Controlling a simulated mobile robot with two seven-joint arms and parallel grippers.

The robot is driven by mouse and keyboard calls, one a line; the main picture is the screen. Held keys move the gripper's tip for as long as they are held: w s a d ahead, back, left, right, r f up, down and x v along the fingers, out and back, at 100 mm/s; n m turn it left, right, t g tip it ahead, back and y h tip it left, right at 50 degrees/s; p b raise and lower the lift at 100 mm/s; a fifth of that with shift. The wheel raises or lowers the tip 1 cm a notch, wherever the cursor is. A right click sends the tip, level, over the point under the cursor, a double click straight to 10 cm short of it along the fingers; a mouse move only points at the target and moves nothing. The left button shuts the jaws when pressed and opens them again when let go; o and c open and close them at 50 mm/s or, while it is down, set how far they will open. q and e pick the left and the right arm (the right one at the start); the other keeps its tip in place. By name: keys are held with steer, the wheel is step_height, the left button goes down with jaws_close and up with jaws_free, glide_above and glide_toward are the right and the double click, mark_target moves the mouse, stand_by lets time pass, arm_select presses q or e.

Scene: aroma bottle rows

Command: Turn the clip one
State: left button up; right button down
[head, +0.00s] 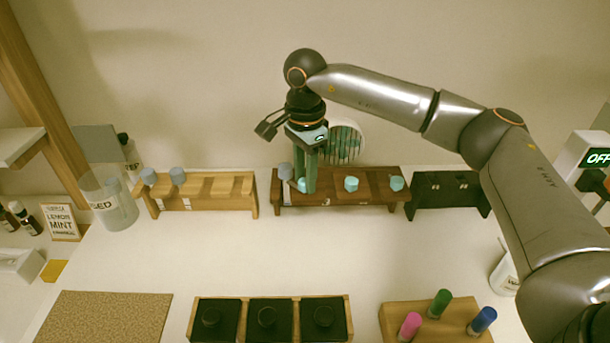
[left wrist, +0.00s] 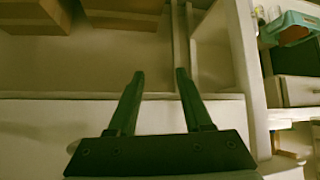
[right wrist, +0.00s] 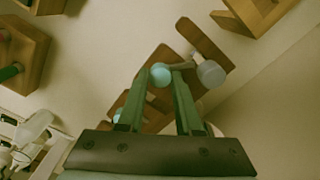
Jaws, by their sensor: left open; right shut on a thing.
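A dark brown rack (head: 331,199) stands at the back middle of the table and holds bottles with round teal caps and one grey-blue cap (head: 285,170). My right gripper (head: 305,187) reaches down at the rack's left part, shut on a teal-capped bottle (head: 301,185). In the right wrist view the teal cap (right wrist: 160,75) sits between the fingertips, with the grey-blue cap (right wrist: 210,73) just to the right. I cannot make out a clip clearly. My left gripper (left wrist: 160,73) is open and empty, seen only in the left wrist view.
A light wood rack (head: 205,205) with grey-blue caps stands to the left, a black rack (head: 447,195) to the right. In front are a wooden tray (head: 349,318) with black blocks and a block (head: 390,322) with coloured tubes. The table's middle is clear.

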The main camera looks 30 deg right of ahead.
steer(key=m, duration=0.4)
steer(key=shift+m, duration=2.8)
steer(key=c, duration=0.6)
jaws_free()
step_height(320, 180, up, 13)
steer(key=shift+f+b, duration=0.2)
steer(key=shift+b, duration=0.1)
steer(key=shift+s, duration=0.1)
